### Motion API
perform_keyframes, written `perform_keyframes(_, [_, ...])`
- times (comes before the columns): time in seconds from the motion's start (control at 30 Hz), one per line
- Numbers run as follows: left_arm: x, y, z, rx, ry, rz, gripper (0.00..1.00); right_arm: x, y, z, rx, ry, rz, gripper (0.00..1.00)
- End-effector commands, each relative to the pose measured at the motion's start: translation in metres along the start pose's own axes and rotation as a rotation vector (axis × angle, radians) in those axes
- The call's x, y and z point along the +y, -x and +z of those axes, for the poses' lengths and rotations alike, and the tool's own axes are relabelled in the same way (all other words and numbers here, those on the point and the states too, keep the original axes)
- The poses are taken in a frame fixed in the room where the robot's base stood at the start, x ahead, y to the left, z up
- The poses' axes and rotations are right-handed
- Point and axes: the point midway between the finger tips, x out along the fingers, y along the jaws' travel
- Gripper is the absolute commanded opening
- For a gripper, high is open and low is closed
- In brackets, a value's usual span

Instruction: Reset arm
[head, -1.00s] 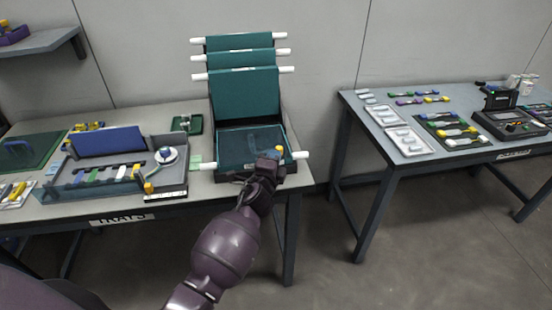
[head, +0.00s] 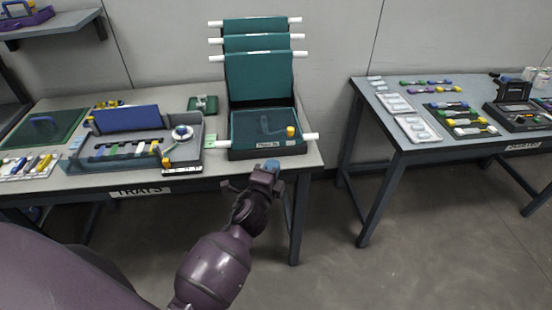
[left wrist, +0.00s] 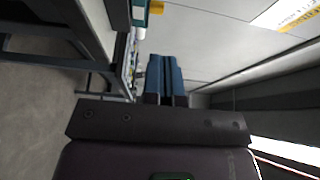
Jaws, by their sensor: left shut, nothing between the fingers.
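My left gripper (head: 271,166) is in front of the trays table's front edge, just below the teal tray stack. Its blue fingertips point toward the table and are shut with nothing between them. In the left wrist view the two blue fingers (left wrist: 164,75) lie side by side, touching. The lowest teal tray (head: 262,128) lies flat at the front of the stack, with a yellow knob on it and a white rod end at its right. My right gripper is not in view.
The trays table (head: 222,172) also bears a grey open tray (head: 80,167) with coloured pieces and a blue lid. A second table (head: 388,118) at the right holds white packs, coloured connectors and a black device. Open floor lies between the tables.

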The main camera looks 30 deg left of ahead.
Motion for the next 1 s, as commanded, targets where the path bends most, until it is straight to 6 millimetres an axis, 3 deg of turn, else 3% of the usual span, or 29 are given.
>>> perform_keyframes(0.37, [0.000, 0.005, 0.000, -0.004, 0.057, 0.004, 0.00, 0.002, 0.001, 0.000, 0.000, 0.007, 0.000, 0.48])
perform_keyframes(0.57, [-0.005, 0.007, -0.002, -0.005, 0.469, 0.041, 0.00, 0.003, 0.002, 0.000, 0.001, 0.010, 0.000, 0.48])
perform_keyframes(0.63, [0.000, 0.016, -0.001, -0.007, 0.637, 0.076, 0.00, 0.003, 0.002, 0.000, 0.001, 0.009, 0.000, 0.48])
perform_keyframes(0.77, [0.025, 0.048, 0.006, -0.033, 0.939, 0.178, 0.00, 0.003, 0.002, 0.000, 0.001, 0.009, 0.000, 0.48])
perform_keyframes(1.0, [0.087, 0.146, 0.024, -0.165, 1.359, 0.414, 0.00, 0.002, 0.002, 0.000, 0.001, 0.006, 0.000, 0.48])
